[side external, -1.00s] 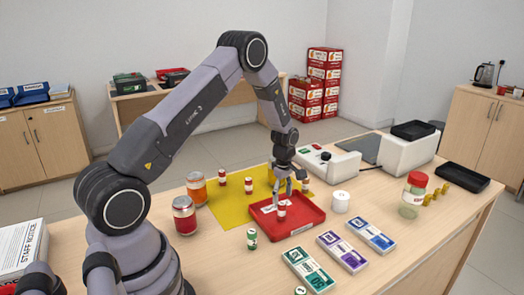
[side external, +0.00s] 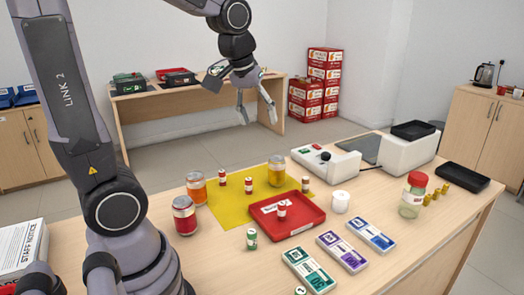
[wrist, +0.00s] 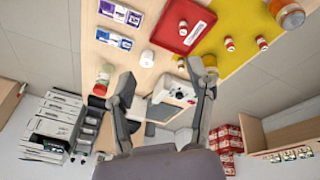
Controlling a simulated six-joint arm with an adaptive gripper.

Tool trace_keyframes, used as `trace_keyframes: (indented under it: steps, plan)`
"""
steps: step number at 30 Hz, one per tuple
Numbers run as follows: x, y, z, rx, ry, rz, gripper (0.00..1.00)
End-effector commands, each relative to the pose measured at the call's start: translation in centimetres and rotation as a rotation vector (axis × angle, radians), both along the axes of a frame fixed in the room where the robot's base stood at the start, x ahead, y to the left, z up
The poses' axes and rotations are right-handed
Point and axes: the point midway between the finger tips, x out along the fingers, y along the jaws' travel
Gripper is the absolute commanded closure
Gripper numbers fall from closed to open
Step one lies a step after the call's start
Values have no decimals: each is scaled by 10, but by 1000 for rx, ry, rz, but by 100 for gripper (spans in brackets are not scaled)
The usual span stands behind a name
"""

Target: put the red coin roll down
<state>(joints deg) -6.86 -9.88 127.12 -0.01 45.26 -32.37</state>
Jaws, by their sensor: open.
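A red coin roll with a white band (side external: 282,210) stands upright inside the red tray (side external: 262,227), clear of my gripper. In the wrist view the tray (wrist: 205,18) is at the top, with the roll (wrist: 183,27) in it. My gripper (side external: 258,113) is open and empty, high above and behind the counter. Its spread fingers (wrist: 162,76) have nothing between them in the wrist view. Other red and white rolls stand on the yellow mat (side external: 232,209), at its left (side external: 222,178), middle (side external: 248,185) and right edge (side external: 305,184).
Jars with orange (side external: 197,190), red (side external: 184,217) and yellow (side external: 276,174) contents stand around the mat. A green roll (side external: 252,239), a white roll (side external: 341,202), banknote bundles (side external: 341,252) and a red-lidded jar (side external: 412,197) stand near the tray. Counter machines (side external: 405,150) are behind.

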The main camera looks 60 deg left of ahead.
Motion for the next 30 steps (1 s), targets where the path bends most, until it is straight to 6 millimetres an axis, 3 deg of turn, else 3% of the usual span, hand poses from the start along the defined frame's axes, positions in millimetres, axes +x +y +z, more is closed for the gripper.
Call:
trace_keyframes:
  steps: [1, 3, 6, 10, 15, 30]
  plan:
    - [-25, -9, 12, 31, -37, -102, 46]
    - [-56, -18, 21, 78, -72, -245, 46]
    - [-93, -27, 25, 140, -115, -417, 46]
    - [-124, -33, 23, 200, -151, -567, 46]
    - [-138, -35, 20, 232, -168, -642, 46]
    - [-137, -35, 20, 232, -168, -642, 41]
